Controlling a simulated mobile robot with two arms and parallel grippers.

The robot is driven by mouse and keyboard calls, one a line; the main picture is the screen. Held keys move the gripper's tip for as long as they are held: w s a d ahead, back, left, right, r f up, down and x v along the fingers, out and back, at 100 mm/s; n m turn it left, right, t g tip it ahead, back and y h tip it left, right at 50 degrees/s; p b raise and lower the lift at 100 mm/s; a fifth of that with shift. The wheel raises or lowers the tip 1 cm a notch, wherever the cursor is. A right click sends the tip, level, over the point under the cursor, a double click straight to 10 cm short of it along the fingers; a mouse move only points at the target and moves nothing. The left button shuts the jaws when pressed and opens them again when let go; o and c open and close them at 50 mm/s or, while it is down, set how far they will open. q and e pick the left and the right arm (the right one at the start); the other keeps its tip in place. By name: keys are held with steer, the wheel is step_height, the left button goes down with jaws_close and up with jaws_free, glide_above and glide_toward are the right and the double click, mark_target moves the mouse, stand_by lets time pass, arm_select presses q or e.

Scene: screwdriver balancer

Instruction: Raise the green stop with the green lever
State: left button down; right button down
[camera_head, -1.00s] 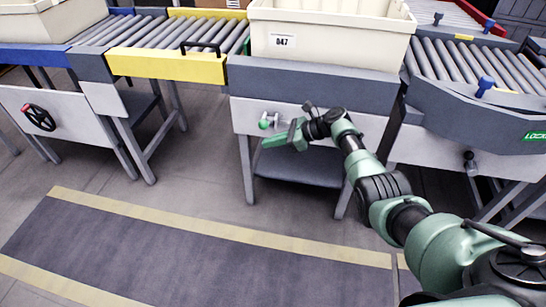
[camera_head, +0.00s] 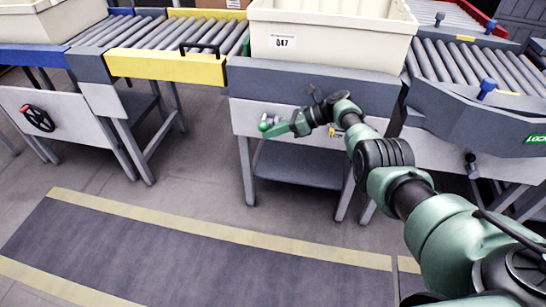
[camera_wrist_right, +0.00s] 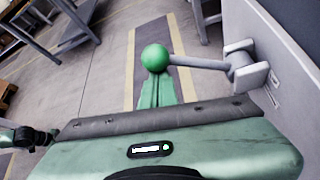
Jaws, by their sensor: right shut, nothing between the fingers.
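The green lever has a round green knob (camera_head: 264,125) on a metal arm, mounted on the grey front panel of the middle table below the tote. In the right wrist view, the knob (camera_wrist_right: 155,58) is at top centre, its arm (camera_wrist_right: 200,63) running roughly level right to a grey bracket (camera_wrist_right: 245,68). My right gripper (camera_head: 272,130) is shut and empty, its fingertips at the knob. In the wrist view the fingers (camera_wrist_right: 160,88) point at the knob and end just below it; I cannot tell whether they touch. I cannot make out the green stop. My left gripper is not in view.
A cream tote (camera_head: 330,35) with a number label stands above the panel. A yellow-sided roller section (camera_head: 165,67) is at left, and a grey roller conveyor (camera_head: 480,65) at right. The floor mat (camera_head: 190,250) is clear.

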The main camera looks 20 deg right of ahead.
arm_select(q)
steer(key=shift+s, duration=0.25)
arm_select(e)
steer(key=shift+w+r, duration=0.2)
steer(key=shift+r, duration=0.15)
